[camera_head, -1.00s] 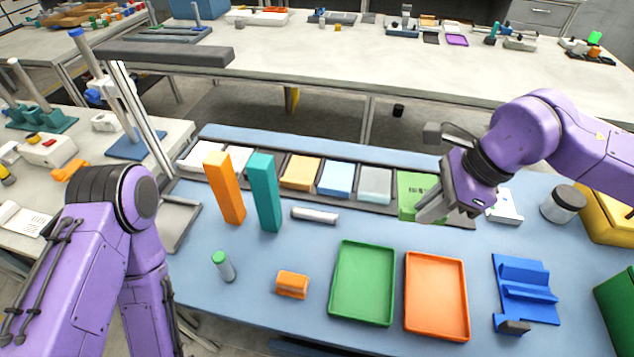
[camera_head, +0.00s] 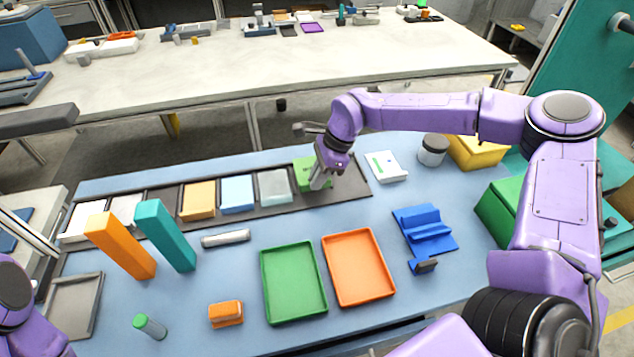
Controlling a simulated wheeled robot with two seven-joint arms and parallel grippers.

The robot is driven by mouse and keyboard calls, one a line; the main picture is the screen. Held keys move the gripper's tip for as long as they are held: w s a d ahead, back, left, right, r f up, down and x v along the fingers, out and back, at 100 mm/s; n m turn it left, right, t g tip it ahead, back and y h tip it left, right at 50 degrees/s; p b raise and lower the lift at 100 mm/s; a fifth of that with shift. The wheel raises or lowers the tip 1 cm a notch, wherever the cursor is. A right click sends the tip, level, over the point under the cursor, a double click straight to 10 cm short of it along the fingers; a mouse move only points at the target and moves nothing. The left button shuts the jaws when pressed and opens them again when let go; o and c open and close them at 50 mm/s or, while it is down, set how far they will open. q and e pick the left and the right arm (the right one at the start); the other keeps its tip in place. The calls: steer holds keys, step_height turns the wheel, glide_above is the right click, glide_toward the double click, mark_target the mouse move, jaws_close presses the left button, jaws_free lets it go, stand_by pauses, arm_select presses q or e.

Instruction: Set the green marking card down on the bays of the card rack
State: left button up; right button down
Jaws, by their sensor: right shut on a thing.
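The green marking card (camera_head: 303,174) is at the right part of the long dark card rack (camera_head: 352,184), over a bay. My right gripper (camera_head: 318,183) is shut on its right side and hides part of it. I cannot tell whether the card touches the rack floor. To its left, the rack bays hold a grey-blue card stack (camera_head: 275,187), a light blue one (camera_head: 237,193), an orange one (camera_head: 198,200) and white ones (camera_head: 83,220). The rack's right end is bare. My left gripper is outside the view; only part of that arm shows at the lower left.
Upright orange (camera_head: 122,247) and teal (camera_head: 165,236) blocks stand in front of the rack's left half. Green (camera_head: 293,284) and orange (camera_head: 358,268) trays lie in front. A white box (camera_head: 386,167), a dark-lidded jar (camera_head: 433,150) and a blue stand (camera_head: 425,232) are on the right.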

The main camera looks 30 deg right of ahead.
steer(key=shift+f, duration=1.4)
steer(key=shift+s, duration=0.1)
steer(key=shift+f, duration=0.15)
steer(key=c, duration=1.2)
jaws_free()
steer(key=shift+r, duration=0.35)
steer(key=v, duration=1.1)
steer(key=shift+d+r+b, duration=0.2)
steer(key=shift+r+b, duration=0.1)
steer(key=shift+r, duration=0.05)
